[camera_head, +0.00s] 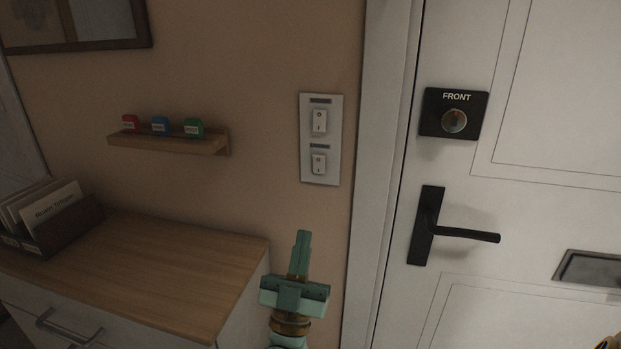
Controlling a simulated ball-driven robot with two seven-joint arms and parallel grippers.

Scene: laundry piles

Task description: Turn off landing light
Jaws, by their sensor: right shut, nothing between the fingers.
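A pale switch plate (332,141) is on the wall left of the door frame. It holds two rocker switches, an upper one (319,121) and a lower one (318,163). Each has a small dark label above it, too small to read, so I cannot tell which is for the landing light. My right gripper (302,240) is green, shut and empty, pointing up below the plate and apart from it. My left gripper is not in view.
A wooden-topped cabinet (150,265) stands at lower left, with a card holder (62,230) on it. A small shelf (170,143) holds red, blue and green items. The white door (560,120) has a black handle (465,235) and a FRONT lock plate (474,103).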

